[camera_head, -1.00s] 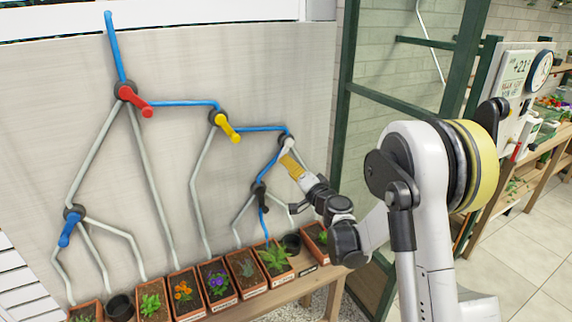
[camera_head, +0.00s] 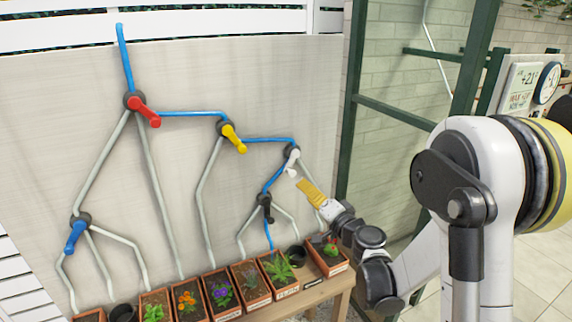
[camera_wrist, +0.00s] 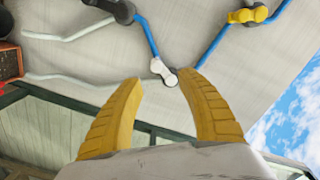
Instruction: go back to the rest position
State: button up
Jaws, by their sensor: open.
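My gripper (camera_head: 301,183) has yellow fingers and is open and empty. It is just below and to the right of the white valve lever (camera_head: 292,158) on the wall. In the wrist view, the two fingers (camera_wrist: 160,80) are spread, and the white lever (camera_wrist: 160,67) shows beyond the gap between their tips. I see no contact with it. The red lever (camera_head: 145,112), yellow lever (camera_head: 234,139), blue lever (camera_head: 75,238) and black lever (camera_head: 268,208) sit at the other pipe joints. Blue pipe runs from the top down to the black lever's joint and below.
Several planters, including one with purple flowers (camera_head: 223,293), stand on a wooden bench (camera_head: 330,287) below the pipes. A dark empty pot (camera_head: 296,256) is among them. A green metal frame (camera_head: 352,120) rises to the right of the wall panel, behind my arm.

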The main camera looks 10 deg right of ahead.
jog(key=s+a+r+n+g, duration=0.2)
jog(key=s+a+n+g, duration=0.1)
jog(key=s, duration=0.4)
jog(key=s+a+r+n+g, duration=0.2)
jog(key=s+a+n, duration=0.1)
jog(key=s, duration=0.3)
jog(key=s+d+f+g+h, duration=0.1)
jog(key=s+d+h, duration=0.1)
jog(key=s, duration=0.5)
jog(key=s+d+f+n+g+h, duration=0.1)
jog(key=s+d+g+h, duration=0.1)
jog(key=s, duration=0.4)
jog(key=s+d+f+g+h, duration=0.1)
jog(key=s+d+f+h, duration=0.1)
jog(key=s+d, duration=0.2)
jog(key=s, duration=0.3)
jog(key=shift+s+n+g, duration=0.3)
jog(key=shift+s+n, duration=0.05)
jog(key=shift+n, duration=0.05)
jog(key=shift+d+f, duration=0.1)
